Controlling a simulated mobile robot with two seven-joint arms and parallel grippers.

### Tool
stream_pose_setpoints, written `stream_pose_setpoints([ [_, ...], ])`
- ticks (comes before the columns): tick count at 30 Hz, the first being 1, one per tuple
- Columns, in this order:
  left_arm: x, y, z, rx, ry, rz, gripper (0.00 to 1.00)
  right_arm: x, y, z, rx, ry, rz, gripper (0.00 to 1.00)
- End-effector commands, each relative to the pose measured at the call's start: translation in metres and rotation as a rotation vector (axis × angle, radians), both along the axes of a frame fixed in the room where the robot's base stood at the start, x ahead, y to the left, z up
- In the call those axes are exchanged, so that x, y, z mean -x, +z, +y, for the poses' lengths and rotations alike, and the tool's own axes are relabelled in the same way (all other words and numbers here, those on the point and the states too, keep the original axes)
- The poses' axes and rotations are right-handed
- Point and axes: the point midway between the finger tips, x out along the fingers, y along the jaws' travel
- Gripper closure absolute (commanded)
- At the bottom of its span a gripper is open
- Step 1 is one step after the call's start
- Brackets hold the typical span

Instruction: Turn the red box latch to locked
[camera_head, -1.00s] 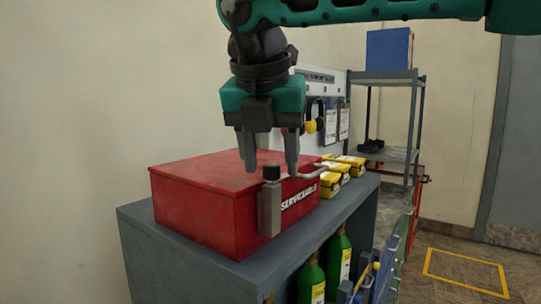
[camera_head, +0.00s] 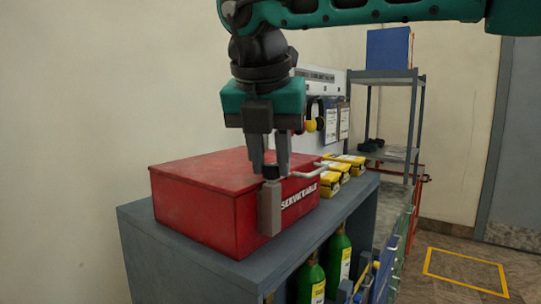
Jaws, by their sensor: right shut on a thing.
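The red box (camera_head: 205,205) sits on a grey cabinet top, lid down, with "SERVICEABLE" lettered on its front. Its latch (camera_head: 269,210) is a grey upright bar with a black knob (camera_head: 271,172) on top, at the front face near the corner. My right gripper (camera_head: 270,168) comes down from above, its two grey fingers closed in around the black knob. The fingers partly cover the knob's sides. My left gripper is not in view.
A metal handle (camera_head: 312,170) sticks out from the box's front, right of the latch. Yellow cases (camera_head: 345,165) stand beside the box. Green cylinders (camera_head: 338,258) stand in the cabinet (camera_head: 190,262) below. A shelf rack (camera_head: 388,78) stands behind.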

Motion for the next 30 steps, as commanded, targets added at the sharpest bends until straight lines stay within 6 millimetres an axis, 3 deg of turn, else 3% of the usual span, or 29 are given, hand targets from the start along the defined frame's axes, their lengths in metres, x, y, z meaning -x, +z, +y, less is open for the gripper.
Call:
stream_pose_setpoints([
  [11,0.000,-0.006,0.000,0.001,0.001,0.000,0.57,0.000,-0.001,-0.001,-0.004,0.125,0.002,1.00],
  [30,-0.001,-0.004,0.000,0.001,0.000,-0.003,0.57,0.000,0.000,-0.005,-0.004,0.707,0.004,1.00],
])
